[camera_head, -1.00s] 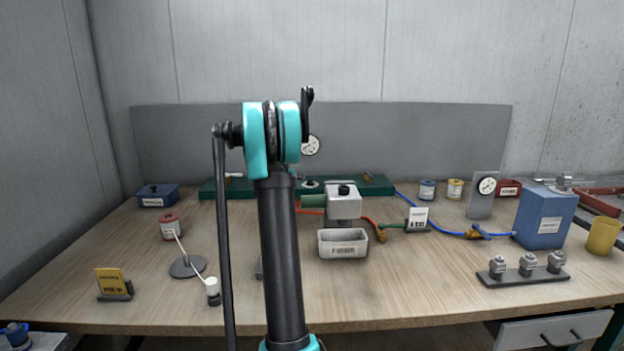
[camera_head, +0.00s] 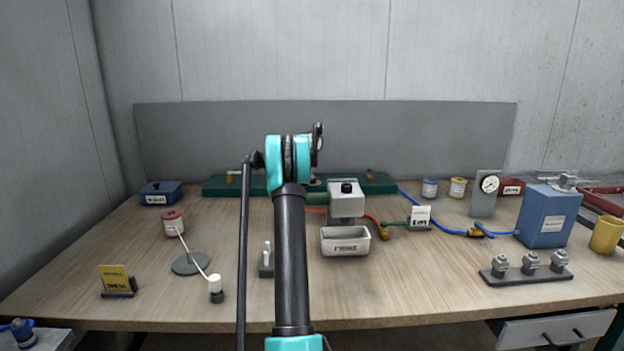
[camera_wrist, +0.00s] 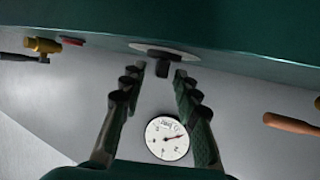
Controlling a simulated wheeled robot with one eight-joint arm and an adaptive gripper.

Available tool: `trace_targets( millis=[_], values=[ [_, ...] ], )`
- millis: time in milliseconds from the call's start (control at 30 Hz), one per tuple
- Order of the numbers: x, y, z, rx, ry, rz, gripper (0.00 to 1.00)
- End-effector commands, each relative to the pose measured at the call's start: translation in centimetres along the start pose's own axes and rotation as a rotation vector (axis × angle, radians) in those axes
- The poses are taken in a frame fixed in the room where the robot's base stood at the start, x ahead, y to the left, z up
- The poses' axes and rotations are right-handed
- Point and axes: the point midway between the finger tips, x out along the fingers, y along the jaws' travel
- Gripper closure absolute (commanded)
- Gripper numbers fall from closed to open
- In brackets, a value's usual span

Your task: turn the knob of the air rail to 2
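The air rail (camera_head: 226,187) is a long dark green bar at the back of the table, partly hidden behind my arm. In the wrist view the rail (camera_wrist: 225,22) fills the top. Its dark knob (camera_wrist: 163,66) sits by a pale round plate on the rail. The knob's setting is not readable.
A grey block (camera_head: 346,199) and a white tray (camera_head: 345,243) stand right of my arm. A red hose and a green hose run behind them to fittings. In the wrist view, a brass valve (camera_wrist: 42,45) and an orange-brown handle (camera_wrist: 290,124) flank the knob.

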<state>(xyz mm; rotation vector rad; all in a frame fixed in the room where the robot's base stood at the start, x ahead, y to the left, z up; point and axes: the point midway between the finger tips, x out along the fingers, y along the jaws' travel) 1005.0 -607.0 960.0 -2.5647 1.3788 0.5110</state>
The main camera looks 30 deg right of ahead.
Motion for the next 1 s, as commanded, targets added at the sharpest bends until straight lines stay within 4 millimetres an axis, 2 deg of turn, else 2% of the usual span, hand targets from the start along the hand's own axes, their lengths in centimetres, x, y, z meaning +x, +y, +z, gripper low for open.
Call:
trace_targets(
  millis=[400,667,1000],
  values=[
    [0.68,0.00,0.02,0.000,0.000,0.000,0.69],
    [0.67,0.00,0.02,0.000,0.000,0.000,1.00],
    [0.74,0.13,0.11,-0.013,-0.005,-0.031,1.00]
  ],
)
